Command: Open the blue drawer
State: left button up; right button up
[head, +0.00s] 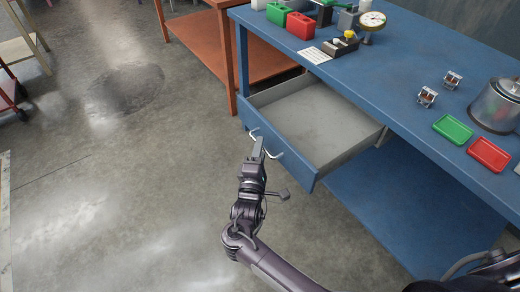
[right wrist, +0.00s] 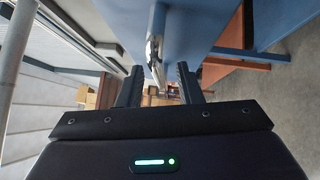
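The blue drawer (head: 285,155) sits under the blue workbench and is pulled well out, showing an empty grey inside. Its pale bar handle (head: 274,154) is on the front face. My right gripper (head: 259,146) is at the handle, in front of the drawer face. In the right wrist view, its two dark fingers (right wrist: 160,84) are apart, with the metal handle (right wrist: 153,62) showing between and beyond them. I cannot tell whether either finger touches it. My left gripper is in neither view.
On the blue workbench (head: 400,68) are a green tray (head: 453,129), a red tray (head: 489,154), a metal pot (head: 497,106), a gauge (head: 371,21) and red and green cans. A blue lower shelf (head: 420,205) lies below. An orange table (head: 200,38) stands behind.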

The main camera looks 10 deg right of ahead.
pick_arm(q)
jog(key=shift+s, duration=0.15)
pick_arm(e)
jog(key=v, duration=0.7)
jog(key=shift+s, duration=0.35)
jog(key=shift+a, duration=0.15)
